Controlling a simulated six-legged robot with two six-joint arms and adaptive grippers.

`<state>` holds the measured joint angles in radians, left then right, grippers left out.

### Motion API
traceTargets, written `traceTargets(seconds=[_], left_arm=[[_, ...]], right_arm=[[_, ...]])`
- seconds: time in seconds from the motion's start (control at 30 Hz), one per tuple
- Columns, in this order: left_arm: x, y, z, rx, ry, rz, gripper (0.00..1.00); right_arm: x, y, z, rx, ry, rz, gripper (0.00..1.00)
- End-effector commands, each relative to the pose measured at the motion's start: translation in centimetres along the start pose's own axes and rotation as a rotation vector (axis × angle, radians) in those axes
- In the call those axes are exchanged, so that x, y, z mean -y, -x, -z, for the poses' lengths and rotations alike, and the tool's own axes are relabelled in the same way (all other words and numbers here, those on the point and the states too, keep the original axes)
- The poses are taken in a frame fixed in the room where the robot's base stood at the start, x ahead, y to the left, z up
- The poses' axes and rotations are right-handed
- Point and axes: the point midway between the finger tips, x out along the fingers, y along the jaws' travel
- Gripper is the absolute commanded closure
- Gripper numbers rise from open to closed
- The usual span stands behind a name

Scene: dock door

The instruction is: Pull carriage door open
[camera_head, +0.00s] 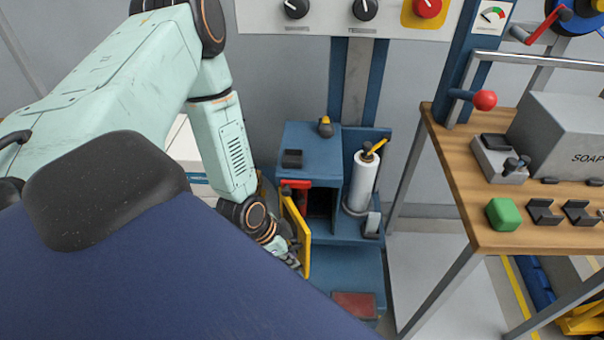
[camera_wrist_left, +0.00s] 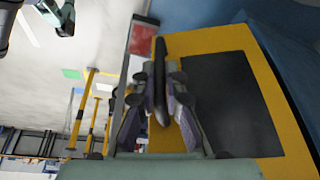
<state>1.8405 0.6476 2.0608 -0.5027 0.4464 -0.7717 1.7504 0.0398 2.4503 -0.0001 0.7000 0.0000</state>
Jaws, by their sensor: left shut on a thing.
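The carriage door (camera_head: 304,242) is a yellow panel on the front of a blue carriage (camera_head: 355,266). It stands swung out from the carriage, and a dark opening shows beside it. In the left wrist view the door (camera_wrist_left: 232,100) has a yellow frame around a dark panel. My left gripper (camera_head: 291,256) is at the outer face of the door, partly hidden by its own wrist. In the left wrist view my left gripper (camera_wrist_left: 160,100) is shut on the dark bar handle (camera_wrist_left: 160,58). My right gripper does not show.
A white roll (camera_head: 361,182) stands upright on the carriage's right part. A wooden-topped bench (camera_head: 465,180) with a green block (camera_head: 502,215) and a grey soap box (camera_head: 565,135) is at the right. A control panel (camera_head: 335,14) with knobs is above. Floor shows under the bench.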

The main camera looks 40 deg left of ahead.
Motion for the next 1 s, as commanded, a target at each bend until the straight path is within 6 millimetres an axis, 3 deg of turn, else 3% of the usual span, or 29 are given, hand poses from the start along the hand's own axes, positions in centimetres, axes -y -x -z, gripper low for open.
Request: traceTargets(seconds=[0.03,0.23,0.6,1.0], left_arm=[[0.1,0.6,-0.5,0.001,-0.035,-0.015,1.00],[0.3,1.2,-2.3,0.002,-0.178,-0.072,1.00],[1.3,2.0,-4.7,0.002,-0.169,-0.072,1.00],[1.8,2.2,-5.4,0.001,-0.170,-0.071,1.00]], right_arm=[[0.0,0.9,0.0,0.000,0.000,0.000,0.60],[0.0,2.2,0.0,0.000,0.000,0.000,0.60],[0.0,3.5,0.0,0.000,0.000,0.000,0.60],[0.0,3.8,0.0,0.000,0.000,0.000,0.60]])
